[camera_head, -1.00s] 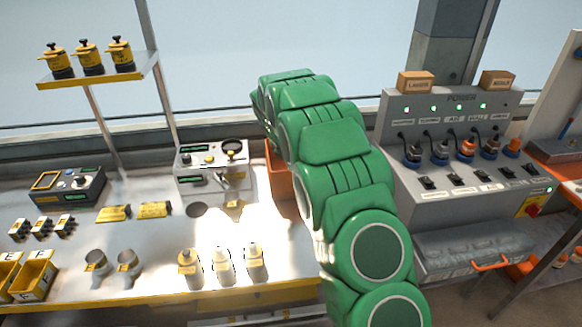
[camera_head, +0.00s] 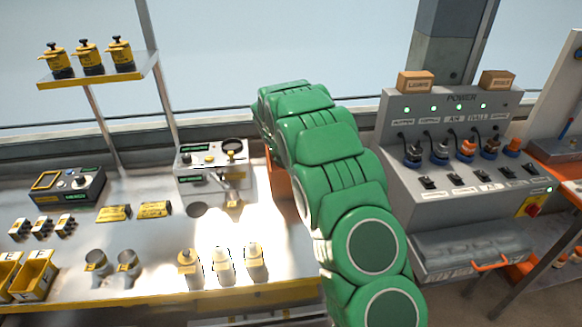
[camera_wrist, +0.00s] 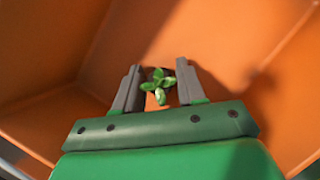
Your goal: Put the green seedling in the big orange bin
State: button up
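The big orange bin (camera_wrist: 60,45) fills the wrist view, and its walls surround my gripper. A small part of the orange bin (camera_head: 278,178) also shows in the head view, mostly hidden behind my green arm. My gripper (camera_wrist: 158,78) points into the bin with its two grey fingers apart. The green seedling (camera_wrist: 158,84), a small cluster of leaves, shows in the gap between the fingers. The leaves show slim gaps to both fingers; its exact depth is hard to tell. The gripper and seedling are hidden in the head view.
A metal bench holds several bottles (camera_head: 222,266), yellow boxes (camera_head: 33,275) and a grey control box (camera_head: 212,170) left of the bin. A grey power console (camera_head: 455,150) with plugs and switches stands to the right of my arm. A shelf (camera_head: 98,76) stands at upper left.

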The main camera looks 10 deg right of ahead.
jog(key=shift+o, duration=0.8)
jog(key=shift+r, duration=0.1)
jog(key=shift+r, duration=0.2)
jog(key=v, duration=1.2)
jog(key=s+d+r+m+g, duration=0.1)
jog(key=s+d+r+m, duration=0.1)
jog(key=s+r+m, duration=0.3)
jog(key=s+d+r+m, duration=0.1)
jog(key=s+d+m, duration=0.1)
jog(key=s, duration=0.6)
jog(key=s+r+m+g+y, duration=0.1)
jog(key=s+m, duration=0.9)
jog(key=s, duration=1.2)
jog(key=s+r+m+g+y, duration=0.2)
jog(key=s+m, duration=0.8)
jog(key=s, duration=1.2)
jog(key=shift+s+d+r+g, duration=0.25)
jog(key=shift+s+d+g, duration=0.05)
jog(key=shift+d+g, duration=0.2)
